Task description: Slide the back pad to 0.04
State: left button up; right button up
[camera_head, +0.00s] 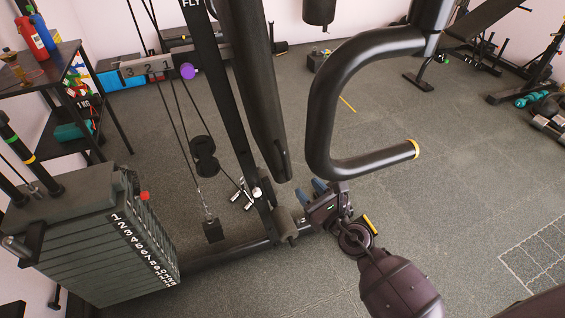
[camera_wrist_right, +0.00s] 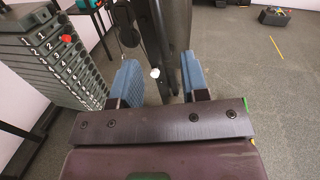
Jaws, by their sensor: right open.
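A long, dark, rounded upright (camera_head: 257,90), which seems to be the back pad, stands beside the black frame post (camera_head: 222,100) of a gym machine. I cannot tell its setting. A small white knob (camera_head: 256,192) sits low on the post; in the right wrist view the knob (camera_wrist_right: 155,73) lies between the fingers, farther off. My right gripper (camera_head: 328,187) has blue finger pads and is to the right of the post's lower end. In the right wrist view the gripper (camera_wrist_right: 161,78) is open, with nothing held. My left gripper is out of view.
A large curved black handle (camera_head: 318,120) with a yellow end hangs just above my right gripper. A numbered weight stack (camera_head: 110,240) stands at the left. A small roller (camera_head: 286,222) is near the post's foot.

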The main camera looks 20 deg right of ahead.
aim_at(287, 166)
jog(key=x, duration=1.1)
jog(key=shift+b, duration=0.3)
jog(key=shift+c, duration=0.4)
grip_shut()
